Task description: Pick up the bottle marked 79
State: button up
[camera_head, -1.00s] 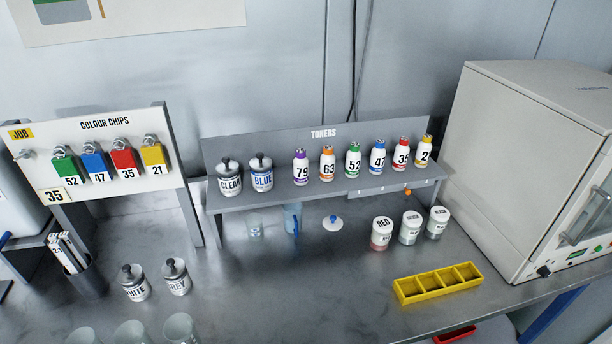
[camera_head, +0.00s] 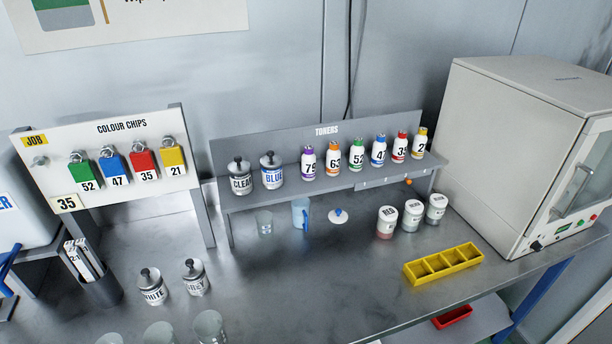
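The bottle marked 79 (camera_head: 308,164) is white with a purple cap and purple band. It stands upright on the grey toner shelf (camera_head: 340,183), at the left end of the row of small bottles. The BLUE tin (camera_head: 271,172) is on its left and the bottle marked 63 (camera_head: 333,160), with an orange cap, is on its right. There are small gaps on both sides. My gripper is not in view.
Further right on the shelf stand bottles marked 52 (camera_head: 358,157) and 47 (camera_head: 379,151), among others. The CLEAR tin (camera_head: 241,178) is at the left end. Labelled jars (camera_head: 387,223) and a yellow tray (camera_head: 443,264) are on the bench. A white oven (camera_head: 510,150) stands right.

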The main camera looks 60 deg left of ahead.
aim_at(308, 158)
jog(key=k, duration=1.65)
jog(key=u, duration=1.6)
jog(key=i, duration=1)
jog(key=z, duration=0.1)
